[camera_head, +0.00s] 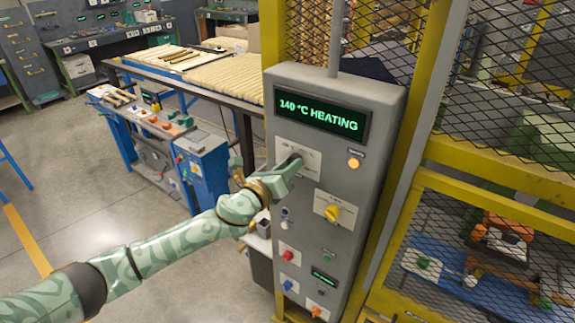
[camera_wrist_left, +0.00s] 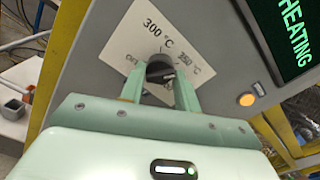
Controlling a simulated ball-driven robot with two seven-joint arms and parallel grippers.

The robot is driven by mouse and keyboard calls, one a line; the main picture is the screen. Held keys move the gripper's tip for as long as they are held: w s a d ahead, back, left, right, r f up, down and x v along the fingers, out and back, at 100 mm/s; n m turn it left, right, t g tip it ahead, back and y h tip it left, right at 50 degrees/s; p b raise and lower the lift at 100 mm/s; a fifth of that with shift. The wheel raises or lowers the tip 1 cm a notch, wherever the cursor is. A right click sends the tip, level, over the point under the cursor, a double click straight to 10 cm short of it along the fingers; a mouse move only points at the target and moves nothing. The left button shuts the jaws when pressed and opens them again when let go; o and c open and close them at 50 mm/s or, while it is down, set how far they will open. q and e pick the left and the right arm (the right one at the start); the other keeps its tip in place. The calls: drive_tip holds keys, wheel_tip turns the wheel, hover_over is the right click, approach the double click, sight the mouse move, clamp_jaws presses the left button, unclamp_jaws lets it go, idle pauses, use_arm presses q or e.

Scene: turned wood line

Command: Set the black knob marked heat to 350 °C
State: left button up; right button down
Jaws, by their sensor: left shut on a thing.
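The black knob (camera_wrist_left: 158,70) sits on a white dial plate (camera_wrist_left: 120,45) on the grey control panel (camera_head: 385,105). In the wrist view the plate shows an off mark at left, 300 °C at top and 350 °C at right. My left gripper (camera_wrist_left: 160,86) is shut on the knob, one finger on each side. In the head view my left gripper (camera_head: 288,168) reaches the panel from the left and mostly covers the knob. The fingers partly hide the knob, so its exact setting is hard to read. The display (camera_head: 318,115) reads 140 °C HEATING. My right gripper is not in view.
A lit orange lamp (camera_head: 353,163) is right of the dial. A yellow knob (camera_head: 332,212) and several small buttons are below it. Yellow-framed mesh guarding (camera_head: 500,160) stands to the right. A bench with pale wooden rods (camera_head: 215,75) stands behind; open floor lies left.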

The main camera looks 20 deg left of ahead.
use_arm(q)
drive_tip(key=shift+f+m, duration=0.15)
drive_tip(key=shift+m, duration=0.35)
drive_tip(key=shift+s, duration=0.1)
drive_tip(key=o, duration=1)
drive_tip(key=b+v, duration=0.2)
drive_tip(key=v, duration=1.4)
drive_tip(key=shift+s+b, duration=0.1)
drive_tip(key=shift+b, duration=0.25)
